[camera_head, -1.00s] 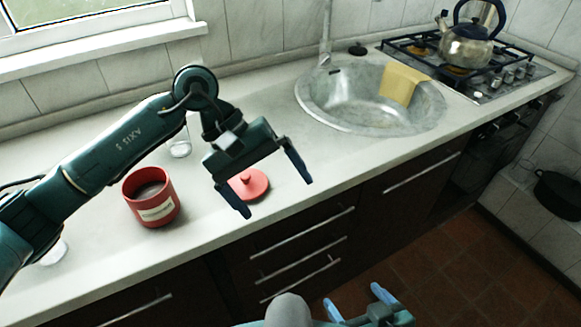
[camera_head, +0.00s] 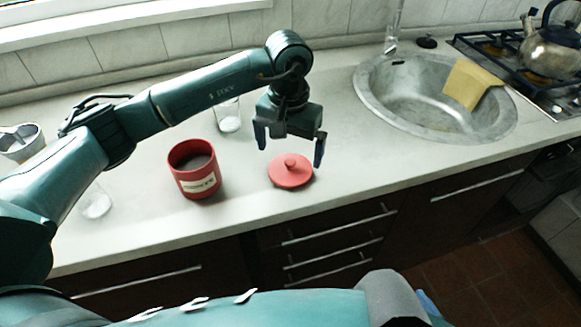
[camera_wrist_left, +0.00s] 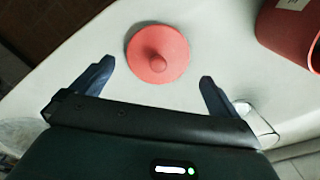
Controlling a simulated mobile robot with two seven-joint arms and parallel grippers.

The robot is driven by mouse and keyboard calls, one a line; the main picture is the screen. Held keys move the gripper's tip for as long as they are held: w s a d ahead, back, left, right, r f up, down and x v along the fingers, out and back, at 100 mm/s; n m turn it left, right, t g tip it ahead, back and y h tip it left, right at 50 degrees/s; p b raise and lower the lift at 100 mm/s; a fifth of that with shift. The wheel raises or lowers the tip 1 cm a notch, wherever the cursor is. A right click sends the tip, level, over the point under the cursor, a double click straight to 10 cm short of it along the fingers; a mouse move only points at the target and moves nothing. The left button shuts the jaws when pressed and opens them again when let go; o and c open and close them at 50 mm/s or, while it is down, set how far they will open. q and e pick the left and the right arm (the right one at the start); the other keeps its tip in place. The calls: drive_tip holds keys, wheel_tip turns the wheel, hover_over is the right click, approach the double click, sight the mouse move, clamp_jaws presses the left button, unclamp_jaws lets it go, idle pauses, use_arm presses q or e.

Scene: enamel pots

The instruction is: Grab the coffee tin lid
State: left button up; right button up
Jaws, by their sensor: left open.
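The red coffee tin lid (camera_head: 290,171), a round disc with a knob on top, lies flat on the counter with its knob up. It also shows in the left wrist view (camera_wrist_left: 158,50). The red coffee tin (camera_head: 194,170) stands upright to its left, uncovered, with a pale label and dark contents. My left gripper (camera_head: 291,148) is open and empty above the lid, pointing down. In the left wrist view the lid appears just beyond and between its fingertips, apart from both. Only a blue sliver of my right gripper (camera_head: 428,303) shows at the bottom edge.
A clear glass (camera_head: 228,117) stands behind the tin, and another glass (camera_head: 96,203) is at left. A metal pot (camera_head: 20,142) stands far left. The counter right of the lid is clear.

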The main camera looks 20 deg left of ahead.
sight(290, 161)
use_arm(q)
wheel_tip(290, 161, down, 5)
drive_tip(key=shift+d+r+p, duration=0.15)
drive_tip(key=shift+r+p, duration=0.05)
drive_tip(key=shift+p, duration=0.2)
drive_tip(key=c, duration=0.8)
